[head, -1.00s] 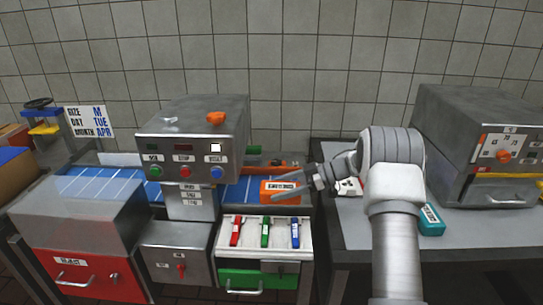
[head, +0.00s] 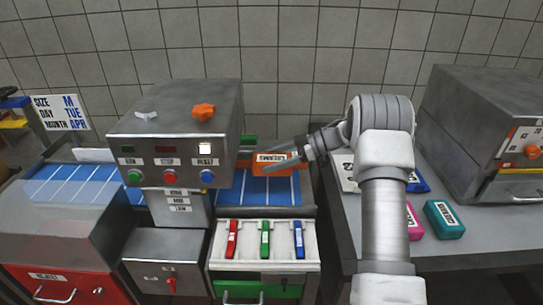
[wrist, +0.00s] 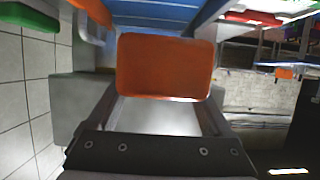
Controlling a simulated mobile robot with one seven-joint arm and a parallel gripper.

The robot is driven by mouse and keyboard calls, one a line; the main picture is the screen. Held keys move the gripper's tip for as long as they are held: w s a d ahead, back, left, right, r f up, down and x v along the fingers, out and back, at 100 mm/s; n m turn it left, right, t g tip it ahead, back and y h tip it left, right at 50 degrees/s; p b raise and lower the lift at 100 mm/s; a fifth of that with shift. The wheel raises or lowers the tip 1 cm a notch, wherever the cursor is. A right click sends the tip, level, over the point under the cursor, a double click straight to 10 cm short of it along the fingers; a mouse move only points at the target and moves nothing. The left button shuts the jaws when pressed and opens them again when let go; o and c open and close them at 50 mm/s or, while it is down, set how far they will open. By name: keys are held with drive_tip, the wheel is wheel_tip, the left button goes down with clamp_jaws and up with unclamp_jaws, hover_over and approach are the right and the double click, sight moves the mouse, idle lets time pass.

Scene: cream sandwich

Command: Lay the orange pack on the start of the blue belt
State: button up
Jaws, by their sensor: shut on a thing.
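The orange pack (head: 272,168) has a white label and is held in my gripper (head: 278,153). In the head view it overlaps the far side of the right end of the blue belt (head: 270,191), to the right of the control box. Bare belt shows in front of it. The wrist view shows the orange pack (wrist: 165,66) between the two fingers, with a strip of the blue belt (wrist: 160,14) beyond it. I cannot tell whether the pack touches the belt.
The grey control box (head: 175,125) stands over the belt's middle. A white tray (head: 262,265) with red, green and blue markers is in front of the belt. Pink (head: 413,220), teal (head: 444,219) and blue packs lie on the right table. A steel machine (head: 475,130) stands behind them.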

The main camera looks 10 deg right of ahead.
drive_tip(key=shift+f+b, duration=4.05)
drive_tip(key=shift+f, duration=0.25)
drive_tip(key=o, duration=1.2)
drive_tip(key=p+v, duration=0.2)
drive_tip(key=v, duration=1.5)
drive_tip(key=shift+s+d+r+p, duration=0.1)
drive_tip(key=shift+d+r+p, duration=0.1)
drive_tip(key=shift+p, duration=0.1)
drive_tip(key=shift+a, duration=0.1)
